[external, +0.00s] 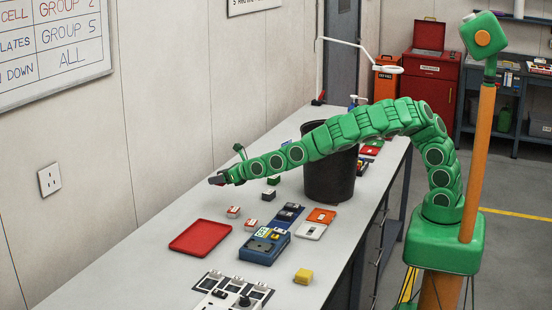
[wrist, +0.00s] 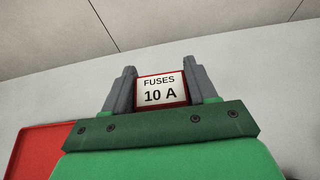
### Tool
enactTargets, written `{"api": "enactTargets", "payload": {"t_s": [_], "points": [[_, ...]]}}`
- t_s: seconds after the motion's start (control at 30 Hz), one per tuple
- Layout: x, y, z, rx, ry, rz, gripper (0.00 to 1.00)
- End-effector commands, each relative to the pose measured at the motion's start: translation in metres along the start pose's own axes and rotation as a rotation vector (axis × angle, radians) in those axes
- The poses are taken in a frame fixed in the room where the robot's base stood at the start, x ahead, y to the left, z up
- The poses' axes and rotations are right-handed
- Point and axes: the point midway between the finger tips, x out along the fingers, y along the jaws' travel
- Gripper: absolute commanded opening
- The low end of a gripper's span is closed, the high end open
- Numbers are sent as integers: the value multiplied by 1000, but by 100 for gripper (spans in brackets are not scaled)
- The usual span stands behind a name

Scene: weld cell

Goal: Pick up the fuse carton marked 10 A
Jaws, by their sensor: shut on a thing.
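My gripper (wrist: 160,90) is shut on the fuse carton (wrist: 160,90), a small box with a white face, a red edge and the words "FUSES 10 A". The two grey fingers stand on either side of it in the wrist view. In the external view my gripper (external: 217,180) is at the far left end of my green arm, which reaches over the bench. It appears to be above the bench top. The carton is too small and hidden there to make out clearly.
A red tray (external: 200,238) lies on the grey bench; it also shows in the wrist view (wrist: 40,148). Small cartons (external: 251,224), a blue case (external: 265,245), a yellow block (external: 303,276) and a black bin (external: 330,178) stand nearby.

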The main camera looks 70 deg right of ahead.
Motion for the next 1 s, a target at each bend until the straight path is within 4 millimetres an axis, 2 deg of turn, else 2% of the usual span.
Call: {"api": "enactTargets", "payload": {"t_s": [1.0], "points": [[-50, -13, 5, 2, -4, -2, 26]]}}
